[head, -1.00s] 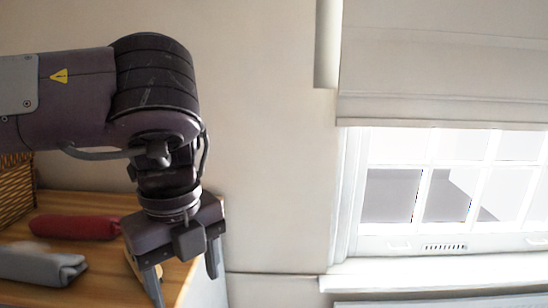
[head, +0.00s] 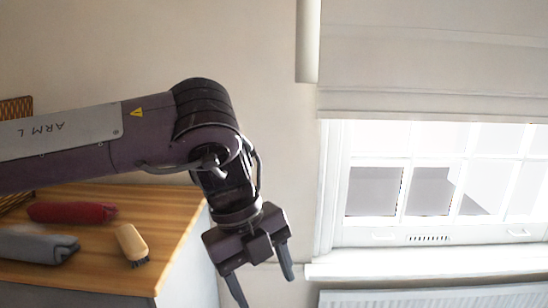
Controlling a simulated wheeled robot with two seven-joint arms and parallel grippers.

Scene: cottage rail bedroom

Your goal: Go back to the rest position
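My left gripper (head: 262,284) hangs from the arm that comes in from the left. It points down, past the right edge of the wooden top. Its two fingers are spread apart and nothing shows between them. My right gripper is not in the head view.
A wooden-topped unit (head: 160,215) stands at the left. On it lie a red rolled item (head: 72,212), a grey folded item (head: 38,246) and a brush with a pale wooden back (head: 130,242). A wicker basket (head: 16,110) is behind. A window (head: 430,185) and radiator (head: 430,298) are at the right.

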